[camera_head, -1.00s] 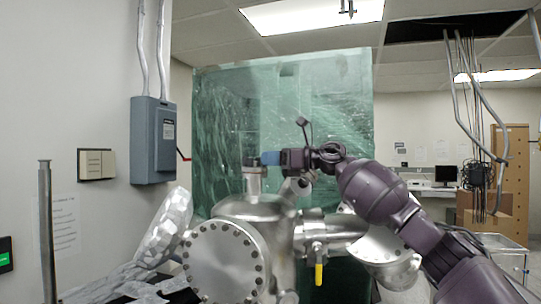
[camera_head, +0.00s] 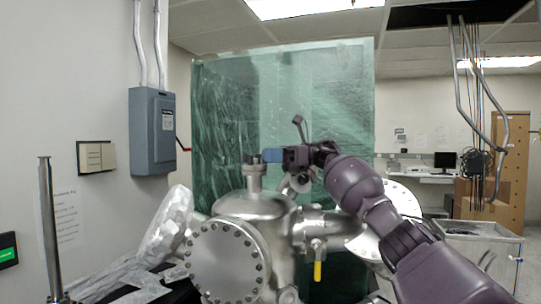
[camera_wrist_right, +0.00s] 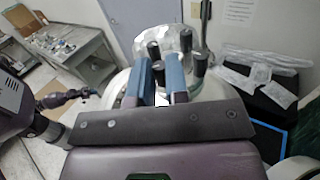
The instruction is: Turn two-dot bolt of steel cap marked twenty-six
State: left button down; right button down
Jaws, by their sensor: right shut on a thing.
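The steel cap (camera_head: 254,172) is the small flange on top of the steel vacuum vessel (camera_head: 250,206). No number or dot marks are legible on it. In the right wrist view several dark upright bolts (camera_wrist_right: 186,40) stand around the cap. My right gripper (camera_head: 266,156) is at the cap's top, reaching in from the right. In the wrist view its two blue fingers (camera_wrist_right: 160,82) are closed on either side of one dark bolt (camera_wrist_right: 158,72). The fingers hide part of that bolt and of the cap.
A large bolted round flange (camera_head: 228,262) faces forward, with a foil-wrapped part (camera_head: 168,232) at its left. A yellow-handled valve (camera_head: 317,268) hangs below the side pipe. A green plastic curtain (camera_head: 285,110) stands behind. A metal cart (camera_head: 485,240) is at the right.

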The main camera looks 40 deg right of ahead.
jog(key=c, duration=1.1)
grip_release()
jog(key=shift+f+t, duration=0.1)
jog(key=shift+t, duration=0.2)
